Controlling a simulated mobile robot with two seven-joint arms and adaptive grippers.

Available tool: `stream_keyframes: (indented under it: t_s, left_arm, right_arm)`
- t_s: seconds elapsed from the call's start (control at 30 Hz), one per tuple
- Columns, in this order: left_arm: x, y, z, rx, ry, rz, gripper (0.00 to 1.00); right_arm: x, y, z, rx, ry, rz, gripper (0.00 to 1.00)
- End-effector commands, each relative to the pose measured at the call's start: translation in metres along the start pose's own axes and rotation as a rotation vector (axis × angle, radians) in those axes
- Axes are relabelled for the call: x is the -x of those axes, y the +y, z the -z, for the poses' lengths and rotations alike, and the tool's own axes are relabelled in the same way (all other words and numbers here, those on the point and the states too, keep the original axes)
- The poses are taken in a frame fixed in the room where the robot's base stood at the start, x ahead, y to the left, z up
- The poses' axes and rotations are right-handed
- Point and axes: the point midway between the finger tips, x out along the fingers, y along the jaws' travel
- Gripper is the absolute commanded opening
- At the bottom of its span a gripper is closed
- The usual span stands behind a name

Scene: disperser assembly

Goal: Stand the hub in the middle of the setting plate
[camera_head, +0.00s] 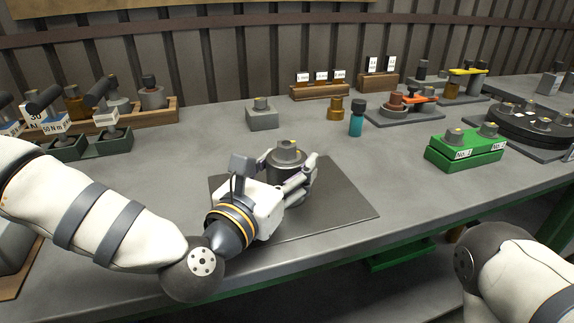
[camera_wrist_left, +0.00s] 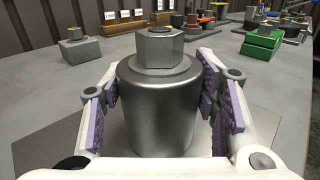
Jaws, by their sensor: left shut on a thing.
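The hub (camera_head: 287,158) is a dark grey metal cylinder with a hexagonal top and a small yellowish centre. My left gripper (camera_head: 300,180) is shut on it, with a finger on each side. The left wrist view shows the hub (camera_wrist_left: 158,100) upright between the purple-padded fingers (camera_wrist_left: 165,105). The setting plate (camera_head: 340,207) is a thin dark sheet flat on the bench, under the gripper and hub. The hub's lower end is hidden, so I cannot tell whether it touches the plate. My right gripper is out of view; only part of that arm shows.
A grey block (camera_head: 263,115) stands behind the plate. A teal-bodied bottle (camera_head: 356,121) and a brass piece (camera_head: 335,108) stand further right. A green box (camera_head: 465,151) and a dark round fixture (camera_head: 530,125) are at the right. Bench space right of the plate is clear.

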Motion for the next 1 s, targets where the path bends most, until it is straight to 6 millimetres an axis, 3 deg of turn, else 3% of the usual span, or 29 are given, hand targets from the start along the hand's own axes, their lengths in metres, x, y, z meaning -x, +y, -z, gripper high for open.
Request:
stream_keyframes:
  t_s: [0.17,0.2,0.27,0.67,1.0]
  left_arm:
    - [-0.001,0.001,-0.001,0.0,-0.008,-0.002,0.0]
    - [0.0,0.0,0.001,0.0,-0.003,-0.001,0.61]
    - [0.0,0.0,0.0,-0.001,-0.003,-0.001,0.75]
    - [0.004,0.001,-0.003,-0.001,-0.003,-0.001,0.75]
    - [0.084,0.001,-0.001,0.003,0.001,-0.001,0.75]
  right_arm:
    - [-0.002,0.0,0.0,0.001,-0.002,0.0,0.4]
    - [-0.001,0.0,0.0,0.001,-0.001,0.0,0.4]
    - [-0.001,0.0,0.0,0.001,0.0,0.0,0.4]
    - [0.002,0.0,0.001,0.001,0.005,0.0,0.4]
    - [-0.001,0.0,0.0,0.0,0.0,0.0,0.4]
